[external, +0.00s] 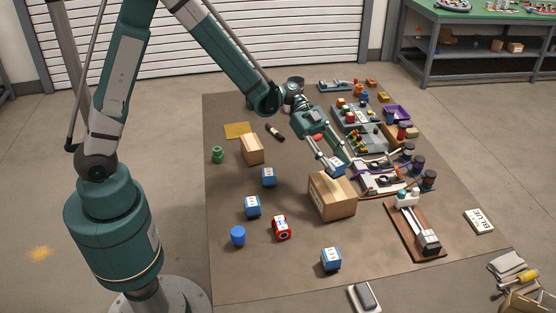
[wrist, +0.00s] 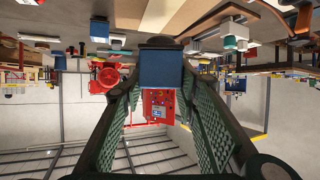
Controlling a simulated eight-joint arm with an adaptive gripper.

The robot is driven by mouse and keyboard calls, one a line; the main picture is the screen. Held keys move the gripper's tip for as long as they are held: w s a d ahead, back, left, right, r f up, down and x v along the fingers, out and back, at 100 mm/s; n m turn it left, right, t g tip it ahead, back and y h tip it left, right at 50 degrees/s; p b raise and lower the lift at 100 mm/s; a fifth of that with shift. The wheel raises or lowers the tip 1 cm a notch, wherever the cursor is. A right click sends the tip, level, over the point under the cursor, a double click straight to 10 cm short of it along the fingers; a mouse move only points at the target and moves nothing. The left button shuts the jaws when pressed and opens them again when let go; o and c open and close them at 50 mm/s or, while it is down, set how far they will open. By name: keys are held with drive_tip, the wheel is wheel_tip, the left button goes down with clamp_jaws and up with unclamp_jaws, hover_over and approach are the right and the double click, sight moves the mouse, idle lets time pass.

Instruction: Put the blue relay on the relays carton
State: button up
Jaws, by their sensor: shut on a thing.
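My gripper (external: 335,166) is shut on a blue relay (external: 338,162), a small blue block with a pale label. The relay also shows between my green-padded fingers in the wrist view (wrist: 161,69). The gripper is just above the back edge of a brown carton (external: 331,197); I cannot tell whether the relay touches its top. A tan box surface (wrist: 160,15) shows beyond the relay in the wrist view.
More blue blocks (external: 268,177), a red block (external: 281,228) and a blue cylinder (external: 238,236) stand left and in front of the carton. A smaller carton (external: 252,149) is behind left. Crowded fixtures (external: 378,176) stand close on the right. A white "BLUE" card (external: 479,221) lies far right.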

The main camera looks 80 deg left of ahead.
drive_tip(key=shift+f, duration=0.1)
drive_tip(key=shift+f+b, duration=0.35)
drive_tip(key=shift+f, duration=1.4)
drive_tip(key=shift+f, duration=0.2)
drive_tip(key=o, duration=1)
drive_tip(key=shift+c, duration=0.2)
drive_tip(key=shift+r, duration=0.1)
drive_tip(key=shift+r, duration=0.15)
drive_tip(key=p+v, duration=0.1)
drive_tip(key=v, duration=1.1)
